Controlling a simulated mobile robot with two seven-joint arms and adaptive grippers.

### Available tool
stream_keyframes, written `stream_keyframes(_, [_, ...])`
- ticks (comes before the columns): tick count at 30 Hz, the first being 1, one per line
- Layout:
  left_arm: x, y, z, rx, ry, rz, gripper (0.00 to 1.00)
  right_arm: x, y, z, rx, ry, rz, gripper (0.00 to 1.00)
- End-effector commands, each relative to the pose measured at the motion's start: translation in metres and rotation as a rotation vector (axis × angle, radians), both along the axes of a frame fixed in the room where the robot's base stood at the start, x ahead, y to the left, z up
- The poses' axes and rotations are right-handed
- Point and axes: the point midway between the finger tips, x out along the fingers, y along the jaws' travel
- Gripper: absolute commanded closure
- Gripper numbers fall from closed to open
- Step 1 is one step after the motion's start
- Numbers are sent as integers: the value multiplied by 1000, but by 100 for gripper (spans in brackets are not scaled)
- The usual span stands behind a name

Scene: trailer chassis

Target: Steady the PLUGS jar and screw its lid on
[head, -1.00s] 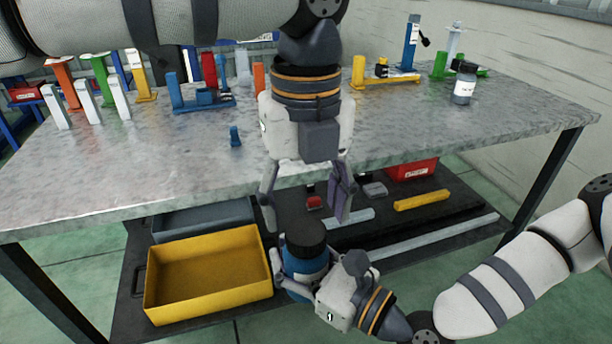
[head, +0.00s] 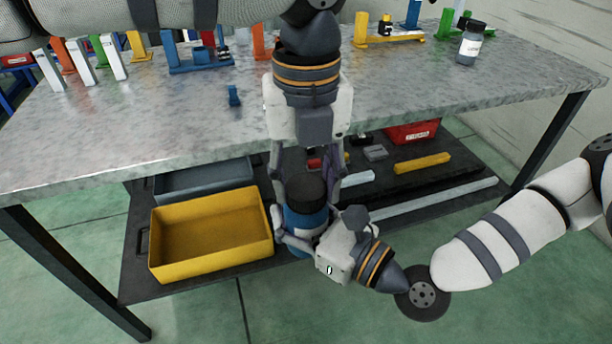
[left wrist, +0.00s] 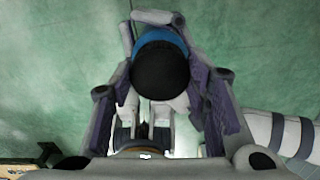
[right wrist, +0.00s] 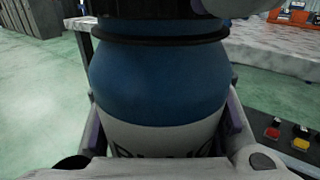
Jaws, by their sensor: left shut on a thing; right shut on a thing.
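The PLUGS jar (head: 304,220) is blue with a white label, upright in front of the bench; its lettering is partly cut off in the right wrist view (right wrist: 160,85). Its black lid (head: 307,188) sits on top of the jar. My left gripper (head: 306,182) points down from above, shut on the lid with a finger on either side; the left wrist view shows the lid (left wrist: 160,72) between the fingers. My right gripper (head: 300,236) is shut around the jar's body from the front right. The thread is hidden.
A yellow bin (head: 212,235) is on the lower shelf just left of the jar. The metal bench top (head: 130,130) is behind, with coloured fixtures and a second dark-lidded jar (head: 469,48) along its back. A red box (head: 412,132) and bars lie on the shelf at right.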

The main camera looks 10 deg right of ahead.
Motion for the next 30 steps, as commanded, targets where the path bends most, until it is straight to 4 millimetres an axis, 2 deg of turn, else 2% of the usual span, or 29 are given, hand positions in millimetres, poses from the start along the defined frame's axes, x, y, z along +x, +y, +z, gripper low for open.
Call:
stream_keyframes(5, [0, 0, -1, -1, 1, -592, 90, 0, 0, 1, 1, -2, 0, 100])
stream_keyframes(15, [-1, 0, -2, -2, 2, -1915, 90, 0, 0, 1, 1, -2, 0, 100])
stream_keyframes(18, [-1, 0, -1, 0, 0, -2221, 90, 0, 0, 1, 1, -2, 0, 100])
stream_keyframes(21, [-1, 0, -2, -1, 1, -2428, 90, 0, 0, 1, 1, -2, 0, 100])
stream_keyframes(25, [-1, 0, -1, 0, 1, -2414, 90, 0, 0, 1, 1, -2, 0, 100])
stream_keyframes(26, [0, 0, -1, 1, 1, -2414, 55, 0, 0, 1, 1, -2, 0, 100])
stream_keyframes(28, [-1, 0, -1, 1, 1, -2413, 39, 0, 0, 1, 1, -2, 0, 100])
stream_keyframes(30, [-1, 0, -1, 0, 1, -2413, 37, 0, 0, 1, 1, -2, 0, 100])
